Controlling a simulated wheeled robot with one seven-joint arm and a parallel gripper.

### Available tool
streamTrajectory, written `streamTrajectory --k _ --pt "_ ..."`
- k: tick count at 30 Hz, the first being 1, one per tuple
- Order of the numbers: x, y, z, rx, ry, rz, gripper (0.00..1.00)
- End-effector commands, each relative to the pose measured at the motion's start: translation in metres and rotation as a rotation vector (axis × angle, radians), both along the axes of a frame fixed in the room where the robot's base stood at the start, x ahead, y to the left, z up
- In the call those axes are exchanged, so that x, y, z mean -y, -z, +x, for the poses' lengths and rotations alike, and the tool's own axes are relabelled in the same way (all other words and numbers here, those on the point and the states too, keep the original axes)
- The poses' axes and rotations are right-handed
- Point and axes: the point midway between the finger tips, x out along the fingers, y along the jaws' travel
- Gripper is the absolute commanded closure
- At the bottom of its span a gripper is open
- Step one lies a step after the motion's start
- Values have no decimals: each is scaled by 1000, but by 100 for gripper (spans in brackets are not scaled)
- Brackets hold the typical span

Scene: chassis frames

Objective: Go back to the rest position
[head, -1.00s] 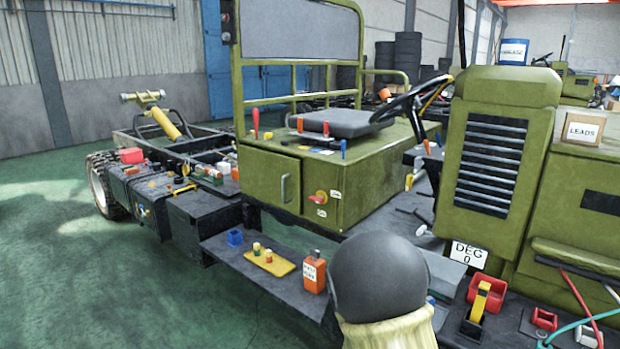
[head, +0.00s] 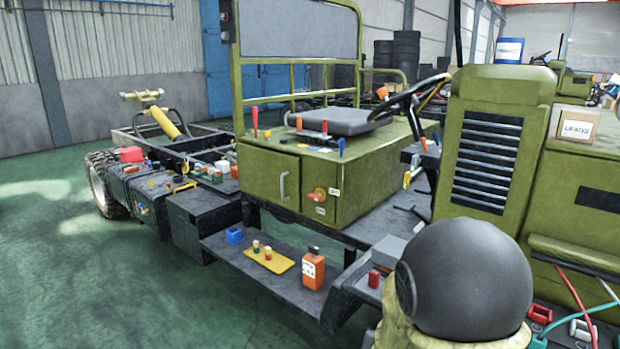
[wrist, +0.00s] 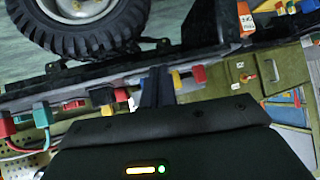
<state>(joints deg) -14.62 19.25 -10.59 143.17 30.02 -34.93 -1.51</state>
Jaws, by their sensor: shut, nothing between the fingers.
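My gripper (wrist: 157,85) shows in the wrist view as two dark fingers close together at the middle, with nothing between them. It hangs in front of the chassis, and no finger touches anything that I can make out. In the head view, the fingers are hidden; only a dark round joint and pale yellow sleeve of my arm fill the lower right.
The green seat box (head: 310,185) and radiator housing (head: 487,150) stand behind my arm. An orange bottle (head: 313,270) and yellow tray (head: 269,259) sit on the step. A tyre (wrist: 85,22) is upper left in the wrist view. Green floor (head: 120,290) is clear at left.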

Motion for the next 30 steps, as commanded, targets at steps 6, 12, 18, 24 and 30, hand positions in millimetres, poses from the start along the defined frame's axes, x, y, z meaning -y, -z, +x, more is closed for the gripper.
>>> streamTrajectory --k 6,12,18,24,30 --pt "-29 3 -44 -236 -187 97 100" --pt "-35 2 -94 -442 -313 109 100" --pt "-31 -2 -134 -593 -383 85 100" --pt "-26 -19 -159 -692 -415 59 100" --pt "-26 -48 -158 -690 -414 61 100"
